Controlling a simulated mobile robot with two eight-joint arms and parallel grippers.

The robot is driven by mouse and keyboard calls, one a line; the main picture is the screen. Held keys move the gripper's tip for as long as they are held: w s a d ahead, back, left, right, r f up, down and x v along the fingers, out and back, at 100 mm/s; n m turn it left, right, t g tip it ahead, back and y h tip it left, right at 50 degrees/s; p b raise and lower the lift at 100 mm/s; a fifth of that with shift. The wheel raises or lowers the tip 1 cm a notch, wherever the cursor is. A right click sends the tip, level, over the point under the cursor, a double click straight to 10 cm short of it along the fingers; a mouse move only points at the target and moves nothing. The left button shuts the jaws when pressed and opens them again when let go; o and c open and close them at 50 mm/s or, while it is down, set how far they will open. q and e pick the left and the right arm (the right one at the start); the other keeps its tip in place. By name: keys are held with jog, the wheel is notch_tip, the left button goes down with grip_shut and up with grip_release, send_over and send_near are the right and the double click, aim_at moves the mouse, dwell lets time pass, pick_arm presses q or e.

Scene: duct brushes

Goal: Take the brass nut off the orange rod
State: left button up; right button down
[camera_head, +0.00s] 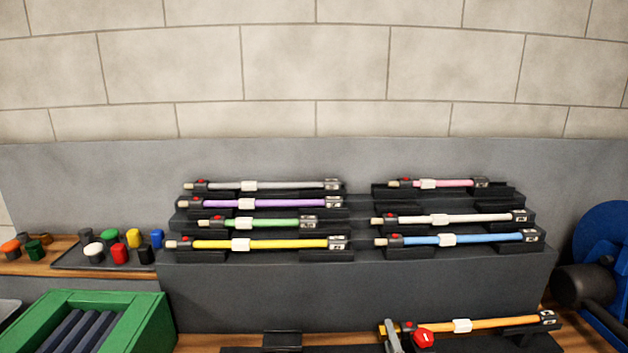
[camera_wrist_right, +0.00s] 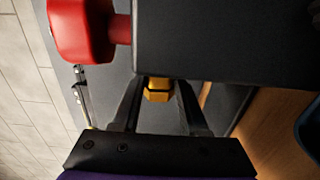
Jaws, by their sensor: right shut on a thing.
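The orange rod (camera_head: 495,324) lies in its holder at the lower right of the head view, with a white band (camera_head: 462,326) round it and a red knob (camera_head: 424,337) near its left end. In the right wrist view the brass nut (camera_wrist_right: 158,96) shows just below a dark block (camera_wrist_right: 230,42), between the two dark fingers of my right gripper (camera_wrist_right: 158,88). The gripper is shut on the nut. The rod itself is hidden behind the block there. In the head view a slim grey piece, seemingly my right gripper, stands at the rod's left end. My left gripper is not in view.
The red knob (camera_wrist_right: 82,30) sticks out of the block close by in the wrist view. A stepped dark rack (camera_head: 350,285) with several coloured rods stands behind. A green crate (camera_head: 150,310) and a tray (camera_head: 75,258) of coloured caps are at left. A blue reel (camera_head: 605,232) stands at right.

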jog(key=shift+a+p, duration=0.4)
jog(key=shift+a, duration=0.75)
jog(key=shift+s+a, duration=0.1)
jog(key=shift+a, duration=1.25)
notch_tip(320, 180, up, 8)
jog(key=a+p, duration=0.1)
jog(key=p, duration=0.3)
jog(key=shift+a, duration=0.25)
